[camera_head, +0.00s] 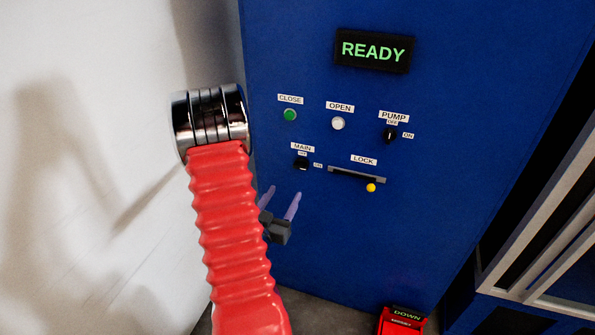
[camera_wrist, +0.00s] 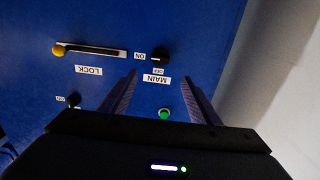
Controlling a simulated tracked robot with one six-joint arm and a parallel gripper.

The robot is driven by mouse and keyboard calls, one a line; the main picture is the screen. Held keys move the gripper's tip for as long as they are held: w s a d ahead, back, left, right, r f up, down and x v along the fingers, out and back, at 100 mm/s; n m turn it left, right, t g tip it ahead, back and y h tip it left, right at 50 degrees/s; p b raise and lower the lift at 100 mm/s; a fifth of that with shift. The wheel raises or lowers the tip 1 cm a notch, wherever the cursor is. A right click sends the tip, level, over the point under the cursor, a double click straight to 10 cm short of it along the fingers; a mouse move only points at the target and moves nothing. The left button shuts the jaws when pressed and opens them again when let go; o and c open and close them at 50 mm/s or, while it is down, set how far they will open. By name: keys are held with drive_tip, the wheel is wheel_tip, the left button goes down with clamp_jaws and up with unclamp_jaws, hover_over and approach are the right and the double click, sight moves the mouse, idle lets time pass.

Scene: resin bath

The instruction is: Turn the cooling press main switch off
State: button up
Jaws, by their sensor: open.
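The main switch (camera_head: 302,165) is a small black knob on the blue press panel, under the label MAIN. An OFF label sits above it and an ON label to its right; I cannot tell which one it points to. In the wrist view, which is upside down, the knob (camera_wrist: 160,54) lies just beyond the fingertips, roughly between them. My gripper (camera_head: 284,192) is open and empty, with two purple fingers below the main switch in the head view. The fingers (camera_wrist: 163,80) also show in the wrist view, apart from the knob.
The display (camera_head: 373,50) reads READY. A green CLOSE button (camera_head: 290,115), a white OPEN button (camera_head: 338,123) and a black PUMP switch (camera_head: 390,135) sit above. The yellow LOCK handle (camera_head: 371,188) is at its slot's right end. A pale wall (camera_head: 90,150) stands left.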

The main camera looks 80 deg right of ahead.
sight(299, 167)
drive_tip(key=shift+d, duration=0.1)
drive_tip(key=d, duration=0.9)
drive_tip(key=s+d, duration=0.1)
drive_tip(key=d, duration=0.3)
drive_tip(key=shift+s+d, duration=0.1)
drive_tip(key=shift+d, duration=0.2)
drive_tip(key=shift+c, duration=0.3)
